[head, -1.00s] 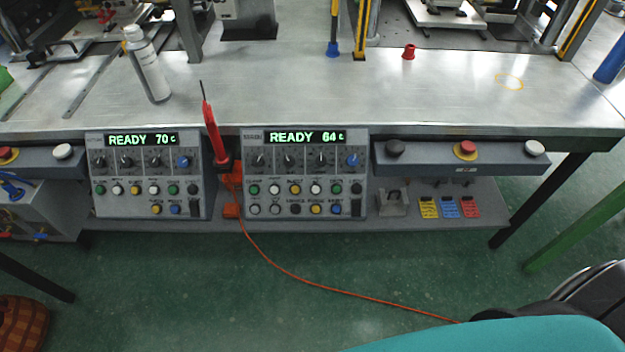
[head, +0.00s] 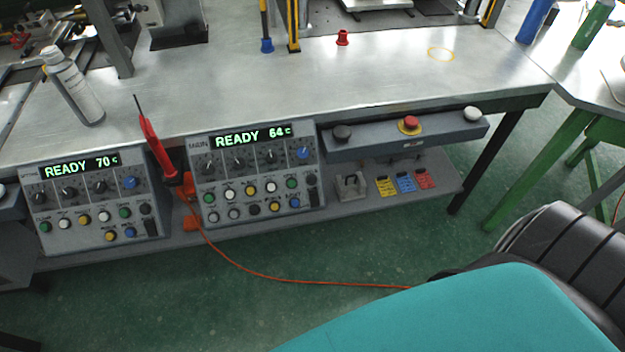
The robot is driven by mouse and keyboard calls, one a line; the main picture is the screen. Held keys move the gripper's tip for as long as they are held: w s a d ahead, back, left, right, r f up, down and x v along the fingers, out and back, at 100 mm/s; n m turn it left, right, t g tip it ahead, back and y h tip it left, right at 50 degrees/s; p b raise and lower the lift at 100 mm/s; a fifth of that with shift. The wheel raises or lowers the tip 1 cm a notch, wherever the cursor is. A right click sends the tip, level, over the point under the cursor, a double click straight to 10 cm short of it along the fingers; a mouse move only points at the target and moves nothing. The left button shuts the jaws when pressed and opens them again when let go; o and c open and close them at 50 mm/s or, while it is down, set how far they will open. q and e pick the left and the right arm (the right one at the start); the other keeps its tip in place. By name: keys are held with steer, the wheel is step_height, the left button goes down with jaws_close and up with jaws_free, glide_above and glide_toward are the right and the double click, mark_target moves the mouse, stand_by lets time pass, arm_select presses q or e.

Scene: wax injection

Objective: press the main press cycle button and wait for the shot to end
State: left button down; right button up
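The main press control panel (head: 252,170) is a grey box under the bench's front edge. Its display (head: 253,136) reads READY 64 c in green. To its right is a grey button bar (head: 445,132) with a black button (head: 342,132), a red mushroom button on a yellow ring (head: 410,124) and a white button (head: 473,114). I cannot read labels on these buttons. Neither of my grippers is in view.
A second panel (head: 90,200) at left reads READY 70 c. A red soldering-iron-like tool (head: 153,146) stands between the panels; its orange cord (head: 290,280) crosses the floor. A spray can (head: 75,90) stands on the bench (head: 220,85).

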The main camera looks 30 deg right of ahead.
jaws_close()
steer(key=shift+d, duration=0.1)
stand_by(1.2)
